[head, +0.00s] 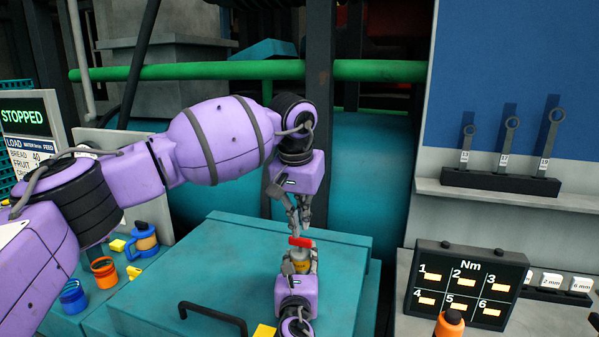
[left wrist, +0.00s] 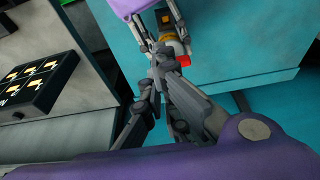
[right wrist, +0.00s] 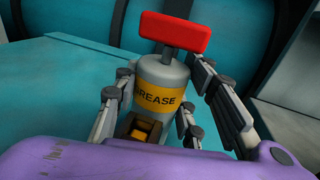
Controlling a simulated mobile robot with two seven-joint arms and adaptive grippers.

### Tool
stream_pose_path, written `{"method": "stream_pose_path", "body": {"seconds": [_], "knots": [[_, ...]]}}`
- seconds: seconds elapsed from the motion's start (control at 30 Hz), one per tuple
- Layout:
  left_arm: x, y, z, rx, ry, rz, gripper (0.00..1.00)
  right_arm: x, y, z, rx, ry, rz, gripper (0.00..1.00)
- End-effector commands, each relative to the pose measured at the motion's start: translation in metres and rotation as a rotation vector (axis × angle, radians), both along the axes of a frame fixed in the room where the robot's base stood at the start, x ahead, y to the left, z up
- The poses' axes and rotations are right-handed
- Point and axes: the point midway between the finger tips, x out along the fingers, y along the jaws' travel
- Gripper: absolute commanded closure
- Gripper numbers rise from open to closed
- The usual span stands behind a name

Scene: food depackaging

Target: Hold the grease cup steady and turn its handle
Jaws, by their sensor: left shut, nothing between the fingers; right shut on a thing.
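The grease cup (head: 301,258) is a grey cylinder with a yellow band and a red bar handle (head: 300,242) on top. In the right wrist view the cup (right wrist: 158,82) stands upright with its label facing me, and the handle (right wrist: 175,32) lies crosswise above it. My right gripper (head: 299,263) is shut on the cup's body, with fingers on both sides. My left gripper (head: 303,226) points down just above the handle, shut and empty. In the left wrist view its fingertips (left wrist: 160,68) are beside the red handle (left wrist: 183,61), partly covering it; contact cannot be told.
The teal cabinet top (head: 230,265) below has a black bar handle (head: 212,315). A green pipe (head: 200,71) runs behind. At right are a torque panel (head: 465,284) and a shelf of wrenches (head: 500,184). Orange and blue cups (head: 103,272) stand at left.

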Motion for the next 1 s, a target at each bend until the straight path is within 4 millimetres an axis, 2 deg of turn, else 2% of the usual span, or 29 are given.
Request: {"method": "stream_pose_path", "body": {"seconds": [0.6,1.0], "knots": [[0.000,0.001,-0.064,0.001,0.002,0.000,1.00,0.000,0.000,0.000,0.000,-0.001,0.000,1.00],[0.000,0.001,-0.067,0.001,0.001,-0.001,1.00,0.000,0.000,0.000,0.000,-0.001,-0.001,1.00]]}}
